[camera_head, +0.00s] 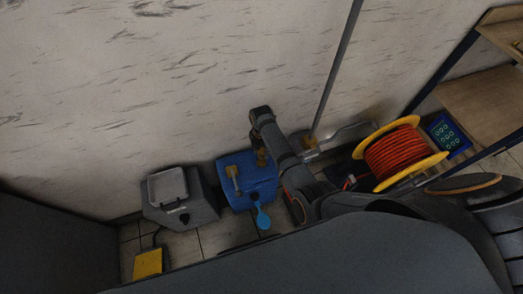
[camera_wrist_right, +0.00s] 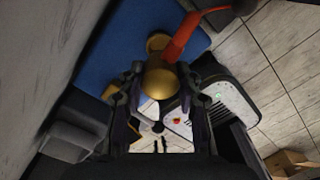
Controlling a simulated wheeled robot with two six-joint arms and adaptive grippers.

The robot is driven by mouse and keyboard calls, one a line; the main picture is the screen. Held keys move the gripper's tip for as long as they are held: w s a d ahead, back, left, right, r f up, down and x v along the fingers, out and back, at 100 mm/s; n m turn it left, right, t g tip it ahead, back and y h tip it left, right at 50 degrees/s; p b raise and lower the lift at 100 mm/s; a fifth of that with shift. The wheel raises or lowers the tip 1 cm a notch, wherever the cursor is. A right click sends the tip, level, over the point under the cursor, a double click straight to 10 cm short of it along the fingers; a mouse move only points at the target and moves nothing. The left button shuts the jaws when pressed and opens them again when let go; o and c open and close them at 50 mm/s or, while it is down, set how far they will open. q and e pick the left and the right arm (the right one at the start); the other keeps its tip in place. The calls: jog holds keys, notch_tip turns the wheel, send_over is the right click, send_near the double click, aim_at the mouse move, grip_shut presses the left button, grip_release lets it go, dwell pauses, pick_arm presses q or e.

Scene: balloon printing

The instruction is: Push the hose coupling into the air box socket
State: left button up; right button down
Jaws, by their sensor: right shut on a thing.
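My right gripper (camera_head: 262,155) is over the right part of a blue box (camera_head: 242,199) on the floor by the wall. In the right wrist view its fingers (camera_wrist_right: 160,78) are shut on a round brass-coloured piece (camera_wrist_right: 157,85), which looks like the coupling. An orange-red part (camera_wrist_right: 183,36) sits against the brass piece; I cannot tell whether it is hose or lever. The blue surface (camera_wrist_right: 127,40) lies just behind. The gripper hides the contact, so I cannot tell whether the brass piece is seated in a socket. My left gripper is not in view.
A brass fitting (camera_head: 233,178) stands on the blue box's left part, and a light blue item (camera_head: 263,218) is at its front. A grey machine (camera_head: 182,213) is on the left. A yellow-flanged reel (camera_head: 395,155) of orange-red hose is on the right, near a wooden shelf (camera_head: 485,98).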

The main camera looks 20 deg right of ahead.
aim_at(262, 158)
notch_tip(262, 158, up, 4)
jog(key=p, duration=0.4)
jog(key=shift+f, duration=0.2)
notch_tip(262, 158, down, 6)
jog(key=b, duration=0.7)
jog(key=shift+f, duration=0.55)
jog(key=shift+p, duration=0.4)
jog(key=shift+p, duration=0.3)
jog(key=shift+f+b, duration=0.7)
jog(key=shift+f, duration=0.6)
dwell(1.1)
